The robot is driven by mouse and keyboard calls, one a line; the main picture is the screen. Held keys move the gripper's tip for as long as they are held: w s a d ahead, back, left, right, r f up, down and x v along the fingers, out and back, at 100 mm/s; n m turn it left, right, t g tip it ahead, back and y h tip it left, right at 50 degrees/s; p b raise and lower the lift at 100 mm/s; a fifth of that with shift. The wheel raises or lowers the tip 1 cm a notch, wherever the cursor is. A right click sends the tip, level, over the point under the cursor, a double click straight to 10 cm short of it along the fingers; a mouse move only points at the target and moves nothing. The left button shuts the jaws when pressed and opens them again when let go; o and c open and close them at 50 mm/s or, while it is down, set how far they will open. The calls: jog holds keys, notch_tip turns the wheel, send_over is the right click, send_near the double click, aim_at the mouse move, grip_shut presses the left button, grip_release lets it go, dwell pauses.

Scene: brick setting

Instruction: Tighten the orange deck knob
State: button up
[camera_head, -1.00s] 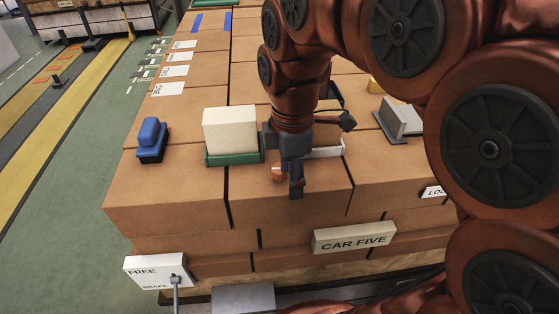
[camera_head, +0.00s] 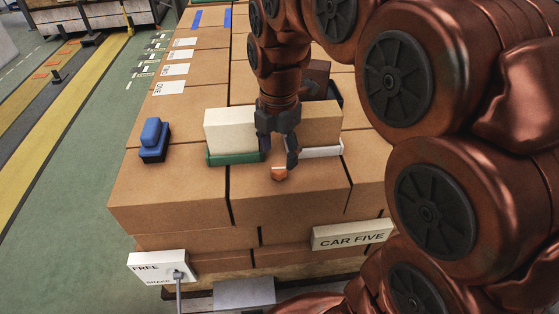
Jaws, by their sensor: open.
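The orange deck knob (camera_head: 279,174) sits on the brown block deck (camera_head: 175,190), near its front edge and left of the middle of the picture. A pale line shows across its top. My gripper (camera_head: 279,161) points down just above and behind the knob, its dark fingers apart. The knob shows in front of the fingers, and I cannot tell whether either finger touches it. Nothing is seen held between the fingers.
Behind the gripper stand a cream block (camera_head: 229,131) on a green tray (camera_head: 222,159) and a brown block (camera_head: 322,122) by a white tray (camera_head: 325,152). A blue object (camera_head: 153,139) sits left. The CAR FIVE sign (camera_head: 352,235) and FREE BRAKE box (camera_head: 156,266) are in front.

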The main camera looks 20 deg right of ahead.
aim_at(279, 168)
jog(key=shift+f+p, duration=0.55)
jog(key=shift+f, duration=1.6)
jog(key=shift+c, duration=0.3)
jog(key=c, duration=1.1)
